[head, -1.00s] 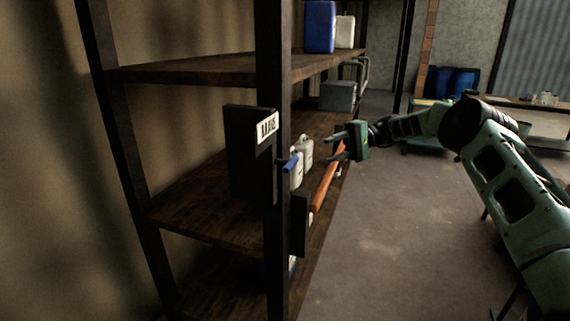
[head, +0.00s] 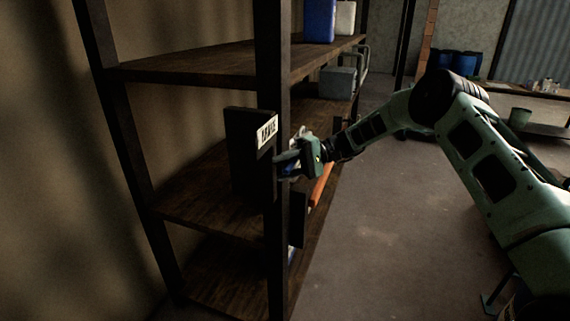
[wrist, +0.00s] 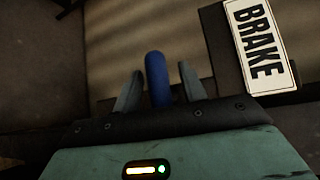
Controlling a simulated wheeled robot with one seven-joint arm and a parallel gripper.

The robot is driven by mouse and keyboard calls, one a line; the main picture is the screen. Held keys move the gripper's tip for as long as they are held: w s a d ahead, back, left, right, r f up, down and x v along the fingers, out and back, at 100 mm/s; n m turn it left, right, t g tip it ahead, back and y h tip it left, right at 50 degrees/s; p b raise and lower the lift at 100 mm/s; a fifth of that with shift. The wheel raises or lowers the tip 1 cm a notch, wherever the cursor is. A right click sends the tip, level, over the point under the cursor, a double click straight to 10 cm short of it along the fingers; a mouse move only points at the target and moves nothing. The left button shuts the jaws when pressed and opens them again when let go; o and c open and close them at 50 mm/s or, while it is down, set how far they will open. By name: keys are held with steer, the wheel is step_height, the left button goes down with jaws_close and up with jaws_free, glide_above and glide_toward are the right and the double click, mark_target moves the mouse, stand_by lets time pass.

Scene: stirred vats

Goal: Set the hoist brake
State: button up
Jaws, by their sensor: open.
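A white label reading BRAKE (wrist: 258,45) sits on a dark panel fixed at the shelf post; the label also shows in the head view (head: 267,131). A blue lever handle (wrist: 157,78) stands between the two fingers of my gripper (wrist: 159,90) in the wrist view. The fingers are open, one on each side of the handle, with small gaps visible. In the head view my gripper (head: 289,166) is beside the post just below the label and mostly hides the lever.
A dark wooden shelf rack (head: 190,68) holds a blue container (head: 319,20), a white container (head: 345,18) and a grey box (head: 337,82). An orange bar (head: 321,186) is behind my gripper.

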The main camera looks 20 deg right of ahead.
jaws_close()
